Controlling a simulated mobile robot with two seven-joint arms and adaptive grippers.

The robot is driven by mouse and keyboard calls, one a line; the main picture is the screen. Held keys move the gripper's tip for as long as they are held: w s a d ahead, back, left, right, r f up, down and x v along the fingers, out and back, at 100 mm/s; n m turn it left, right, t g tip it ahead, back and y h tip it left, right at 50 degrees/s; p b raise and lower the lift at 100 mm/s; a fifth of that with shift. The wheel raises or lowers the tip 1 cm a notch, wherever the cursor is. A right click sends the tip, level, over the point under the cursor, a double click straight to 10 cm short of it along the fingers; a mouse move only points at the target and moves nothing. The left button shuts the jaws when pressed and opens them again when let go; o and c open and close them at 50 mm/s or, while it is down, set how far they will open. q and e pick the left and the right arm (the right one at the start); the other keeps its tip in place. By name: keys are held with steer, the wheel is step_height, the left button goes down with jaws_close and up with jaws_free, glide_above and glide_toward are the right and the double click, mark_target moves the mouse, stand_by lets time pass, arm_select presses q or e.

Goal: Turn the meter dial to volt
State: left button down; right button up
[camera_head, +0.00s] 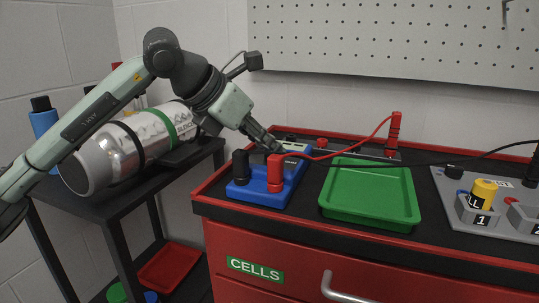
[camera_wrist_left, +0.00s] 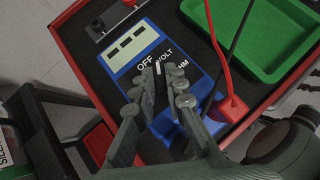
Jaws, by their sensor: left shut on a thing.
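The blue meter (camera_head: 250,193) lies on the red cabinet top in the head view. The left wrist view shows the meter (camera_wrist_left: 119,60) from above, with a pale display and the labels OFF, VOLT and a partly covered one ending in HM. My left gripper (camera_head: 273,143) reaches down over it from the left. In the left wrist view my left gripper (camera_wrist_left: 161,79) is shut on the dial, with its fingers on either side. A small white mark shows between the fingertips below VOLT; most of the dial is hidden. My right gripper is not in view.
A red plug (camera_head: 276,173) and a black plug (camera_head: 240,166) stand in the meter's near end. A green tray (camera_head: 370,208) lies to the right. Red and black leads cross above it. A grey board (camera_head: 490,215) holds a yellow cell (camera_head: 483,192).

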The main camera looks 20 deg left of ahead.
arm_select(q)
steer(key=shift+w+a+m+g+h, duration=0.15)
steer(key=shift+m+g+h, duration=0.25)
steer(key=shift+m, duration=0.2)
steer(key=shift+m+h, duration=0.3)
steer(key=shift+m, duration=0.3)
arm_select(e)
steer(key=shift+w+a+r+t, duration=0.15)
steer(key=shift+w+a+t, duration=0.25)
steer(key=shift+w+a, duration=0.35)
arm_select(q)
steer(key=shift+g, duration=0.3)
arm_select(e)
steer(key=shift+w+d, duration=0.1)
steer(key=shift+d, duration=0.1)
arm_select(q)
steer(key=c, duration=1.6)
jaws_free()
steer(key=shift+o, duration=0.2)
steer(key=v, duration=1.2)
steer(key=shift+a, duration=0.1)
